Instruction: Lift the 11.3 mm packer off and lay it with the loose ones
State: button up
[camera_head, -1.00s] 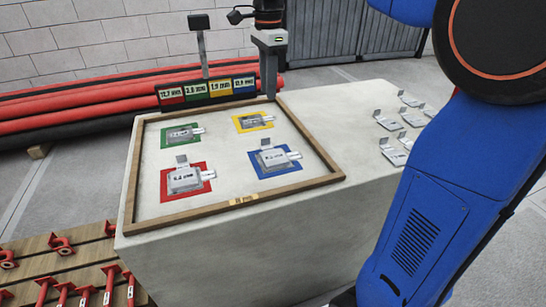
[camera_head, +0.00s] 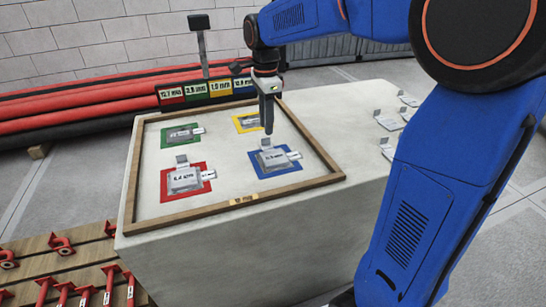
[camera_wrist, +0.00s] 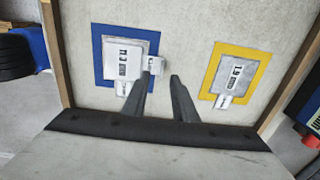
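A stack of grey packers with upright tabs (camera_head: 271,158) sits on the blue square, front right inside the wooden-framed tray (camera_head: 140,165). In the wrist view, its top packer (camera_wrist: 126,58) carries a label that looks like 11.3 mm; one tab points toward my fingers. My gripper (camera_head: 268,131) points down just behind the blue square, above the tray. In the wrist view, my gripper (camera_wrist: 160,77) is open and empty, its left finger close to the tab. Whether it touches cannot be told. The loose packers (camera_head: 388,122) lie on the right of the block's top, partly hidden by my arm.
Other packers sit on a red square (camera_head: 185,180), a green square (camera_head: 180,133) and a yellow square (camera_head: 249,121). A row of coloured mm signs (camera_head: 207,90) and a post (camera_head: 201,40) stand behind the tray. Red pipes (camera_head: 70,110) lie behind on the left.

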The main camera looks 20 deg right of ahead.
aim_at(271, 151)
jog(key=shift+w+a+f, duration=0.1)
jog(key=shift+a+f, duration=0.05)
jog(key=shift+f, duration=1.2)
jog(key=shift+w+a+f, duration=0.1)
jog(key=shift+a+f, duration=0.05)
jog(key=shift+f, duration=1.2)
grip_shut()
